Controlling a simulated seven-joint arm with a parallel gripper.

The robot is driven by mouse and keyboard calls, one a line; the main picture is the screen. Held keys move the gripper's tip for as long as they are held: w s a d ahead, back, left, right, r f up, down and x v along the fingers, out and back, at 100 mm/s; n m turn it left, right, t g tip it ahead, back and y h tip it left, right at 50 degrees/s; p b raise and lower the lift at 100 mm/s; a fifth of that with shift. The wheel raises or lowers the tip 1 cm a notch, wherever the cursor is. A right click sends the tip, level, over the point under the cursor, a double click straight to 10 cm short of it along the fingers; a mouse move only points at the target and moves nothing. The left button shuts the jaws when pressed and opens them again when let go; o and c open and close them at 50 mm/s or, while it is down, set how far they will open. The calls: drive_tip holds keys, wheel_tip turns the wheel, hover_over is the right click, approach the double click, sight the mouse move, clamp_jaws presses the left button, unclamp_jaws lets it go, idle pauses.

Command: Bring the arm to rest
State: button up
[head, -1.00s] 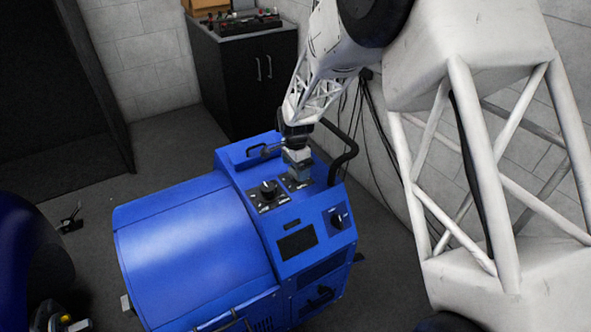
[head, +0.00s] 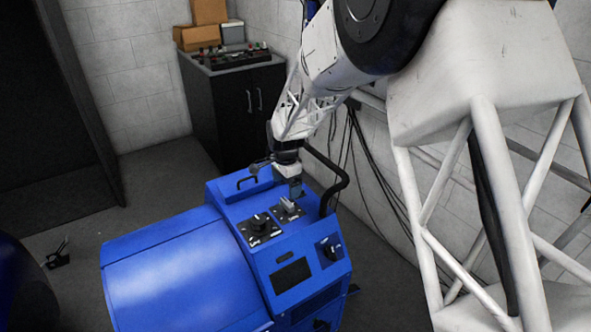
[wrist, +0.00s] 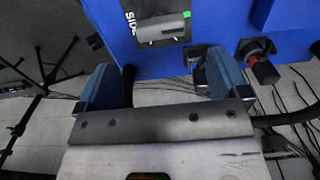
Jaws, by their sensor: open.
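My gripper (head: 293,190) is over the back part of the blue dynamometer's control panel (head: 262,262), fingers pointing down. In the wrist view its two blue-grey fingers (wrist: 160,66) stand wide apart with nothing between them. A grey lever knob (wrist: 160,28) with a green mark lies ahead of the fingers, apart from them. In the head view this knob (head: 289,207) sits on a dark plate just below the fingertips. The exact gap between them is hard to tell.
A black handrail (head: 338,190) curves up close to the right of my gripper. A second knob (head: 259,222) is on the panel. A red button (wrist: 266,72) shows in the wrist view. Behind stands a dark cabinet (head: 235,115); cables (head: 370,170) hang along the wall.

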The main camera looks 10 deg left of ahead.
drive_tip(key=s+d+r+n+t, duration=0.1)
drive_tip(key=s+d+r+n, duration=0.1)
drive_tip(key=s+d+r, duration=0.8)
drive_tip(key=s+d+r+n, duration=0.2)
drive_tip(key=s+d+r, duration=0.3)
drive_tip(key=d+r, duration=0.6)
drive_tip(key=s+d+n, duration=0.1)
drive_tip(key=s+d, duration=0.4)
drive_tip(key=s, duration=0.3)
drive_tip(key=s+d+n+t, duration=0.1)
drive_tip(key=s+d+n, duration=0.1)
drive_tip(key=s+d, duration=0.4)
drive_tip(key=s+d+n, duration=0.1)
drive_tip(key=s+d, duration=0.5)
drive_tip(key=s, duration=0.5)
drive_tip(key=shift+s+r+n+t, duration=0.3)
drive_tip(key=shift+s+n, duration=0.05)
drive_tip(key=shift+n, duration=0.05)
